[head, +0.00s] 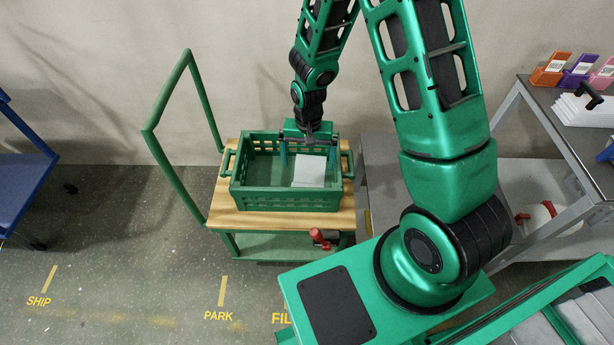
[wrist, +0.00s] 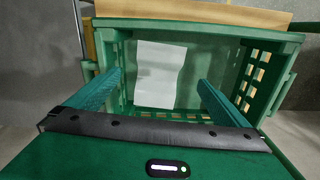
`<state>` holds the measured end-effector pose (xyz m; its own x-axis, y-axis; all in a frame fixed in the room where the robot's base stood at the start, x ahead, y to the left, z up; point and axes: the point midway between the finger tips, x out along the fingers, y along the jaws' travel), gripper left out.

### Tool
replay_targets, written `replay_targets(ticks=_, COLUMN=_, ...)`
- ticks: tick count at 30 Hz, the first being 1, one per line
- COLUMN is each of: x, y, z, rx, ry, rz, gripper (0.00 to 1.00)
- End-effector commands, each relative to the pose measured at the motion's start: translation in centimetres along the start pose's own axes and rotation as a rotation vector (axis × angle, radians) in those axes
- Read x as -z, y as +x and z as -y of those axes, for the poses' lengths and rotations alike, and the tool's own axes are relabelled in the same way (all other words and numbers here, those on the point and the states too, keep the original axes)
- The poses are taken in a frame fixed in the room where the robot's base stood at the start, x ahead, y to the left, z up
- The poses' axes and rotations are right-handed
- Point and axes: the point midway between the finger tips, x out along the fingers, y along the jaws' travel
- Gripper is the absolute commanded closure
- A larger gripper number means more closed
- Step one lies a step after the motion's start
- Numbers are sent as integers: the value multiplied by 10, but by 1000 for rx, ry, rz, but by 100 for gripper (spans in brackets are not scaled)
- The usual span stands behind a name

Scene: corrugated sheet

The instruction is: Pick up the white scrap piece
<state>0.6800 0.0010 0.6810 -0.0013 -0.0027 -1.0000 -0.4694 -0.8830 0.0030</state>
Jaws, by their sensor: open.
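The white scrap piece (head: 309,170) lies inside the green crate (head: 287,201), toward its right side in the head view. In the wrist view the white scrap piece (wrist: 158,75) is a flat, slightly uneven-edged sheet on the floor of the crate (wrist: 200,37). My gripper (head: 305,160) points down over the crate's far right part. In the wrist view my gripper (wrist: 160,80) is open, with its two fingers apart on either side of the scrap's near end. Nothing is held between them. I cannot tell how far the fingertips are above the scrap.
The crate stands on the wooden top of a green cart (head: 225,218) with a tall handle at left. A grey metal table (head: 545,108) with white sheets (head: 585,110) and small coloured boxes (head: 577,72) is at right. A blue cart (head: 22,185) is at far left. Floor between the carts is clear.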

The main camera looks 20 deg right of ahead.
Motion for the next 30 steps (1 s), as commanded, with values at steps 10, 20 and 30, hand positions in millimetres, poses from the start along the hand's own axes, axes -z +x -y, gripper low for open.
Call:
replay_targets(ticks=10, x=-2, y=42, z=2, rx=1, ry=0, rz=4, gripper=0)
replay_targets(ticks=20, x=-2, y=64, z=2, rx=2, ry=0, rz=3, gripper=0)
replay_targets(ticks=30, x=-3, y=104, z=1, rx=1, ry=0, rz=3, gripper=0)
